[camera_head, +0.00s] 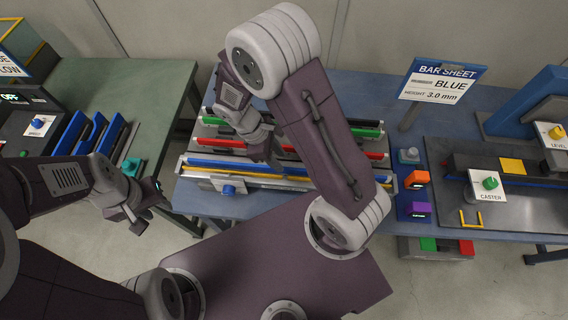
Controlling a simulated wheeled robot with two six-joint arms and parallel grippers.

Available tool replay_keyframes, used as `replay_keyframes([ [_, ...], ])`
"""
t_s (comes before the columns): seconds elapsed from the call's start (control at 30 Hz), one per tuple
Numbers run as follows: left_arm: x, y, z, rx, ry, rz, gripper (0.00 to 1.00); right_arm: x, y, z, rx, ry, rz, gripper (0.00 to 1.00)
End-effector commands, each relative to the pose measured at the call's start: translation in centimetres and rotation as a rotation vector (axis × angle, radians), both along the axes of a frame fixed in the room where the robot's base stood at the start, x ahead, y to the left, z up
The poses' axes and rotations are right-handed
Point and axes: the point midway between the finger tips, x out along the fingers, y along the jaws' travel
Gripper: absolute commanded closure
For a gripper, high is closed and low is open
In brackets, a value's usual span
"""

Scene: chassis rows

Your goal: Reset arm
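My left gripper (150,215) hangs over the gap between the green table and the blue table. Its fingertips look spread apart with nothing between them. My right arm reaches up and folds over the blue table. My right gripper (271,158) points down over the rack of coloured bars (215,143). Its fingers are small and partly behind my arm, so I cannot tell whether they are open or touch a bar. Part of the rack is hidden behind my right arm.
A sign (441,82) reads BAR SHEET, BLUE, 3.0 mm. The green table (150,85) holds blue upright parts (92,130).

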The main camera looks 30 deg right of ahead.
Motion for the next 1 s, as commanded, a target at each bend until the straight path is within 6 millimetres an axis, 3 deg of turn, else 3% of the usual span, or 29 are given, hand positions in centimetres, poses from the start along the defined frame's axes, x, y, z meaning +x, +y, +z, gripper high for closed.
replay_keyframes([
  [0.2, 0.0, 0.0, -0.1, 0.000, 0.000, 0.000, 0.64, 0.6, 1.0, 2.6, 0.000, -0.001, 0.000, 0.64],
  [0.73, 0.0, 0.0, -0.1, 0.000, 0.000, 0.000, 0.64, 0.6, 1.0, 2.8, 0.000, 0.001, 0.000, 0.64],
  [0.87, 0.0, 0.0, -0.5, 0.000, 0.000, 0.000, 0.64, 1.5, -0.8, 4.1, 0.018, -0.056, -0.077, 0.64],
  [1.0, 0.0, 0.0, -1.3, 0.000, 0.000, 0.000, 0.64, -1.2, -3.4, 6.0, 0.109, -0.179, -0.356, 0.64],
])
